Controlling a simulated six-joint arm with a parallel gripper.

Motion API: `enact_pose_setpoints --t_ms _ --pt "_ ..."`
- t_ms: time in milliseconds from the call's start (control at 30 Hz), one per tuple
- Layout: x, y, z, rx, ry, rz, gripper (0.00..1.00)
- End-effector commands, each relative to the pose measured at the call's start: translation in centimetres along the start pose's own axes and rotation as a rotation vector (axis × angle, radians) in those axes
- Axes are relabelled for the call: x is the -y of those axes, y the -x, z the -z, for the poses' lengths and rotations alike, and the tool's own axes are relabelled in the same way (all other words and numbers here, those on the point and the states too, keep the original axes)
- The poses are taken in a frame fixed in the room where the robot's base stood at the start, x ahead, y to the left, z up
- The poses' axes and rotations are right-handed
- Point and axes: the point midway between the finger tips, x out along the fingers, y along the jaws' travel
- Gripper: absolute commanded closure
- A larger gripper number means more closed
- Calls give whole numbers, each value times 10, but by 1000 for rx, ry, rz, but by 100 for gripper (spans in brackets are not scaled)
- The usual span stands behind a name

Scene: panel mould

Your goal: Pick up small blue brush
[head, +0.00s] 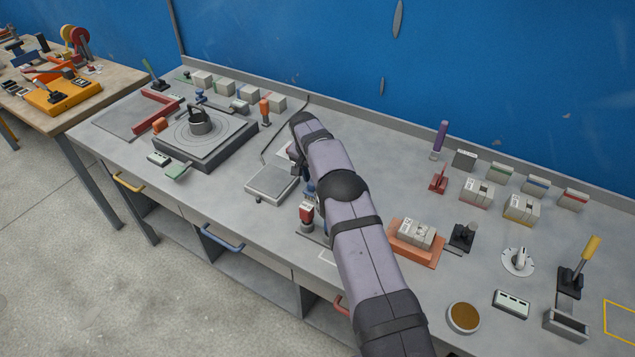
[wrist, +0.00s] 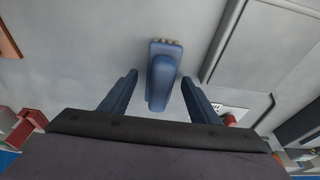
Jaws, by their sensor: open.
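The small blue brush (wrist: 162,78) shows in the middle of the wrist view. It has a rounded blue handle and a wider head with a row of pale bristle tufts at the top. My gripper (wrist: 160,75) is open, with one finger on each side of the brush and a visible gap on both sides. The handle lies between the fingers in the picture; how far the fingertips are above the bench cannot be told. In the head view my own arm covers most of the gripper, and I cannot make out the brush there.
A grey square plate (head: 272,182) lies on the bench left of my arm. A red-topped piece (head: 306,212) stands close beside the arm. Right of it are an orange tray (head: 417,256) with pale blocks and a round brown dish (head: 464,317). A turntable (head: 203,134) stands further left.

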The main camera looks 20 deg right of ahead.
Motion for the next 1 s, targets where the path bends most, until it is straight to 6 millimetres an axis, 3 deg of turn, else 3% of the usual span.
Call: enact_pose_setpoints --t_ms 133,300,333,733,1000 --pt "0 0 0 0 0 0 46" --pt "0 0 0 0 0 0 87" --pt "0 0 0 1 0 0 90" --pt "0 6 2 -1 0 1 90" --pt "1 43 13 -3 -1 4 90"
